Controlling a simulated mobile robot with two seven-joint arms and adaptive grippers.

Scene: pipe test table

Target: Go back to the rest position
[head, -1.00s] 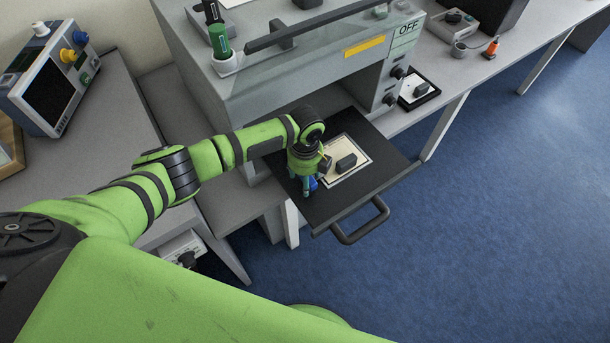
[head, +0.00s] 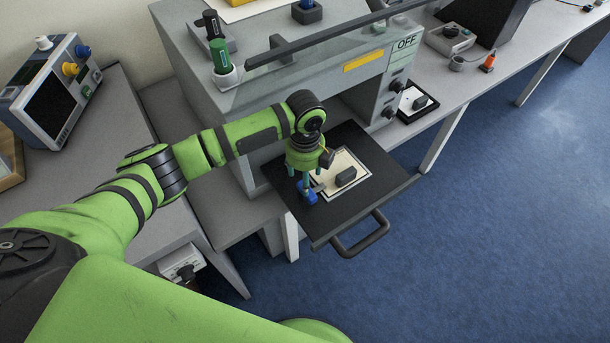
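My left arm comes in from the left, and its green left gripper (head: 312,179) points down over the pulled-out black drawer tray (head: 338,221). Its two fingers look spread apart. A small blue object (head: 308,195) stands on the tray just below the fingertips, near the left edge of the pale sheet. The fingers seem clear of it, though the gap is hard to judge. My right gripper is not in view.
A dark block (head: 346,175) lies on the pale sheet (head: 352,186) in the tray. The grey machine (head: 310,82) stands right behind my gripper. The tray handle (head: 362,238) juts out in front. Blue floor (head: 490,230) to the right is clear.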

